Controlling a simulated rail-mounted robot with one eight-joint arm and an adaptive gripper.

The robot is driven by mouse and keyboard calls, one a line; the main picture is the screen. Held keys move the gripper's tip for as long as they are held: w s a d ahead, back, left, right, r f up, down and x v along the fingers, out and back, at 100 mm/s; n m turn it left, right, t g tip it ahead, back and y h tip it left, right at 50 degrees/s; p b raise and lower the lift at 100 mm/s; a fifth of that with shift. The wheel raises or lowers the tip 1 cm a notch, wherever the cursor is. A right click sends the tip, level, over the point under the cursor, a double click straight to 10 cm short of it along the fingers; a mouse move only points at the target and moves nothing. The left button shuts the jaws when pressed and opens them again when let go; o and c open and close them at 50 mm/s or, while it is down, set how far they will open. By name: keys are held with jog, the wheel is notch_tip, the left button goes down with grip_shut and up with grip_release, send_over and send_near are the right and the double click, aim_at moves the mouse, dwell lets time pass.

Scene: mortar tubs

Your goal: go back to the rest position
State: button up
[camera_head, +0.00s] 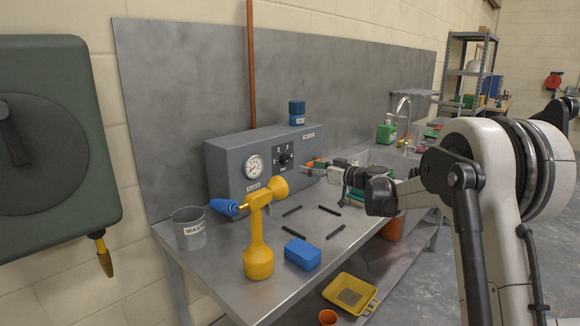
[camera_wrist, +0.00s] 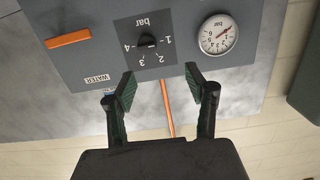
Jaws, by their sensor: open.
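My gripper (camera_head: 312,171) reaches in from the right, in front of the grey control box (camera_head: 230,160) on the steel bench. In the wrist view my gripper (camera_wrist: 160,72) is open, its two dark fingers apart with nothing between them. The fingertips point toward the box face, near the black pressure knob (camera_wrist: 147,40) and apart from it as far as I can tell. The knob (camera_head: 285,157) and the round gauge (camera_head: 254,166) also show in the head view. An orange bar (camera_wrist: 68,38) is on the box face.
On the bench (camera_head: 200,262) are a grey waste cup (camera_head: 188,236), a yellow tool (camera_head: 258,250) with a blue nozzle, a blue block (camera_head: 302,254) and several black rods. A blue container (camera_head: 297,112) stands on the box. A yellow tray (camera_head: 350,296) sits lower down.

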jog(key=s+r+m+g+h, duration=0.2)
jog(key=s+h, duration=0.1)
jog(key=s, duration=1.1)
jog(key=s+r+m+g+h, duration=0.2)
jog(key=s+r, duration=0.1)
jog(key=s, duration=1.1)
jog(key=s+d+f+m+h, duration=0.1)
jog(key=s+d+f+h, duration=0.1)
jog(key=s, duration=0.7)
jog(key=s+d+f+m+h+p, duration=0.1)
jog(key=s+d+f, duration=0.3)
jog(key=s, duration=0.6)
jog(key=s+d+f+m+h, duration=0.2)
jog(key=s+d+f+h, duration=0.1)
jog(key=s, duration=0.7)
jog(key=shift+f+m+g+h, duration=0.3)
jog(key=shift+f+g+h, duration=0.15)
jog(key=shift+f, duration=0.5)
